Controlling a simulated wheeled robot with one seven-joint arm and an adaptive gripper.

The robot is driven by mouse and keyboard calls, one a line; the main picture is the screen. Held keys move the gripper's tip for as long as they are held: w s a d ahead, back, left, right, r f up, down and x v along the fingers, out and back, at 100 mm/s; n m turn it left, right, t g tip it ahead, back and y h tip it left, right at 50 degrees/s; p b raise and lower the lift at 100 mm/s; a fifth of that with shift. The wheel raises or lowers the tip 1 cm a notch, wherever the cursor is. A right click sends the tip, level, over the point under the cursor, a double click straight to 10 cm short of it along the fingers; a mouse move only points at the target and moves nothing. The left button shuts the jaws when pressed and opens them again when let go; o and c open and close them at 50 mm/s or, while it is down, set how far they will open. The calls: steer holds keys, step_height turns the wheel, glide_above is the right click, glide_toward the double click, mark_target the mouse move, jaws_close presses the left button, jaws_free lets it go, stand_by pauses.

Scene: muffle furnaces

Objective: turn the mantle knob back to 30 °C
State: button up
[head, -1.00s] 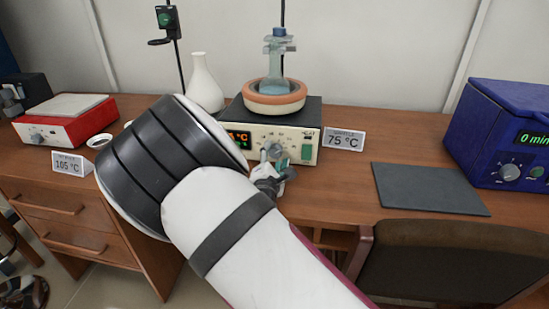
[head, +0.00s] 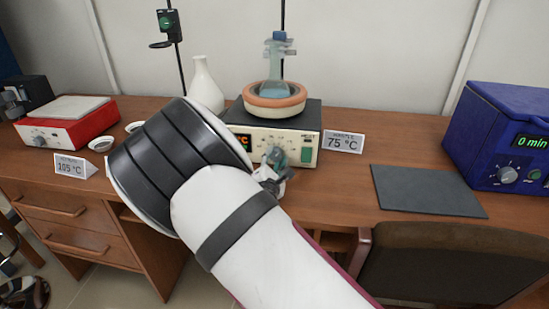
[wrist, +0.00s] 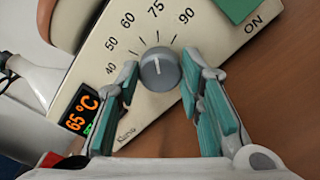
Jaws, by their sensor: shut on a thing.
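The heating mantle (head: 262,122) is a cream control box with a terracotta bowl holding a flask of bluish liquid. In the wrist view its grey mantle knob (wrist: 160,70) sits on the cream panel, its white mark pointing between 60 and 75. The orange display (wrist: 82,112) reads 65 °C. My gripper (wrist: 162,64) has its teal fingers on either side of the knob and is shut on it. In the head view my gripper (head: 276,160) is at the front of the panel, and my arm covers part of the box and display.
A sign reading 75 °C (head: 343,142) stands right of the mantle and one reading 105 °C (head: 73,166) at left. A white vase (head: 206,88), a red hotplate (head: 68,125), a dark mat (head: 428,190) and a blue unit (head: 500,135) share the desk. A chair (head: 455,262) stands in front.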

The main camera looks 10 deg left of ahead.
steer(key=n+p, duration=0.3)
steer(key=n, duration=0.2)
steer(key=shift+r, duration=0.1)
steer(key=n+p, duration=0.3)
steer(key=n, duration=0.3)
steer(key=shift+a+n, duration=0.1)
steer(key=shift+n, duration=0.2)
steer(key=n+p, duration=0.2)
steer(key=n, duration=0.3)
steer(key=shift+n, duration=0.3)
steer(key=n+p, duration=0.1)
steer(key=n, duration=0.4)
steer(key=shift+n, duration=0.3)
steer(key=o, duration=1.2)
steer(key=shift+c, duration=0.2)
steer(key=shift+s, duration=0.1)
